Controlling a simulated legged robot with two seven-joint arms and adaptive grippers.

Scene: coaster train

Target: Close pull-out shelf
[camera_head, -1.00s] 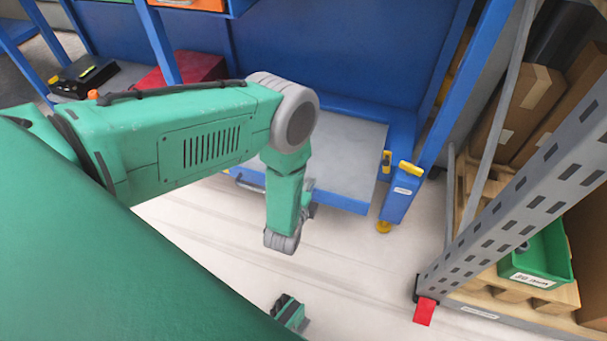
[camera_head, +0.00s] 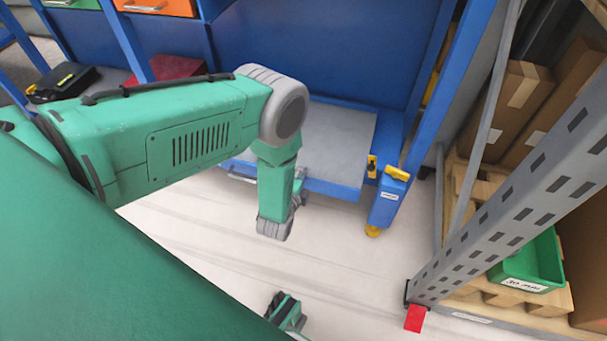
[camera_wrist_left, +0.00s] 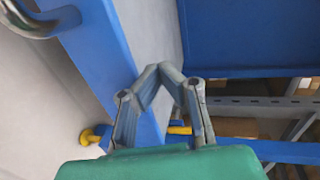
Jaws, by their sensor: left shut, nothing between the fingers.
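The pull-out shelf (camera_head: 340,135) has a grey top and a blue front edge, and sits low in the blue workbench frame. It sticks out a little past the frame's right leg (camera_head: 388,200). Its metal handle (camera_head: 240,178) shows left of my forearm, and at the top left of the left wrist view (camera_wrist_left: 40,22). My left gripper (camera_head: 298,190) is at the shelf front, mostly hidden behind my forearm. In the left wrist view its fingers (camera_wrist_left: 165,72) are shut and empty, overlapping the blue front edge; contact is unclear. My right gripper cannot be made out clearly.
A grey perforated rack post (camera_head: 500,200) with a red foot stands at the right, beside a green bin (camera_head: 530,262) and cardboard boxes (camera_head: 515,105). A red box (camera_head: 175,68) and a black case (camera_head: 62,82) sit at the left. The pale floor in front is clear.

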